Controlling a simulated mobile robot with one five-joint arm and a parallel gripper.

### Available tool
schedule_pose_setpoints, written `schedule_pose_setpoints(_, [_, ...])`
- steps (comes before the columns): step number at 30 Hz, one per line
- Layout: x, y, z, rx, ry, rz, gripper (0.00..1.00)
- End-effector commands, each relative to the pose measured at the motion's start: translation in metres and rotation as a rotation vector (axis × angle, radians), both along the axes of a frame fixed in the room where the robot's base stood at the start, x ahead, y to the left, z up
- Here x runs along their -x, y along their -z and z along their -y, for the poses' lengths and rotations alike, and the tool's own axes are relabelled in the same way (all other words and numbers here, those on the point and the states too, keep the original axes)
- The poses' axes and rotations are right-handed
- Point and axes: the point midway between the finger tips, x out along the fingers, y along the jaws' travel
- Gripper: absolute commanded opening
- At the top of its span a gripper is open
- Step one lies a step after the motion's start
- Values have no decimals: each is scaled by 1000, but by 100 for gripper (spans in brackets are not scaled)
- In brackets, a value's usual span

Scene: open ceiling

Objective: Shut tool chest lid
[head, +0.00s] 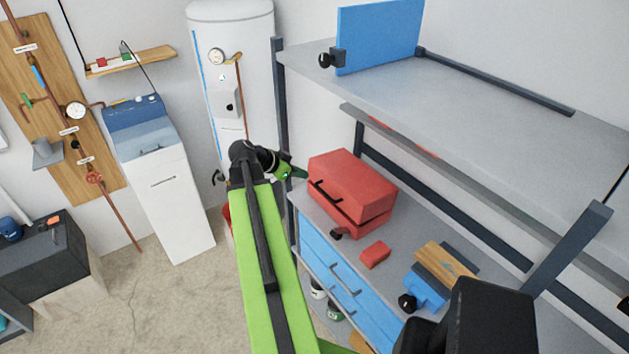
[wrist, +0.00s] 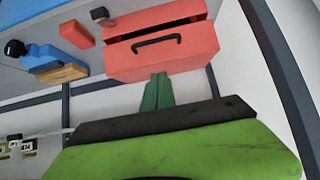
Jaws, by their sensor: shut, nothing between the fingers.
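The red tool chest sits on the workbench at the centre right of the head view. Its lid (head: 352,178), with a dark handle on the front, stands slightly raised over the base (head: 368,217), with a dark gap between them. In the wrist view, which looks upside down, the lid (wrist: 190,54) is below the base (wrist: 155,17). My gripper (head: 303,174) is shut and empty at the lid's left side in the head view. Its green fingertips (wrist: 158,76) meet the lid's edge in the wrist view; I cannot tell whether they touch.
A small red block (head: 375,255), a blue vise-like tool (head: 428,290) and a wooden board (head: 446,262) lie on the bench right of the chest. A grey shelf (head: 470,95) hangs above. A white tank (head: 232,60) stands behind to the left.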

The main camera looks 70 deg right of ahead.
Motion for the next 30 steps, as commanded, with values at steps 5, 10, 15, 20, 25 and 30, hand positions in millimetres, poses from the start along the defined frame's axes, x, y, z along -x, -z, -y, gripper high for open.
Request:
schedule_pose_setpoints(5, [9,23,15,-2,0,-1,0])
schedule_pose_setpoints(10, [23,49,38,-2,-1,-1,0])
schedule_pose_setpoints(15, [38,73,62,-3,-2,-1,0])
schedule_pose_setpoints(20, [39,98,63,-3,-5,-1,0])
schedule_pose_setpoints(25, [40,107,63,-3,-5,-1,0])
schedule_pose_setpoints(30, [39,106,63,-3,-6,0,0])
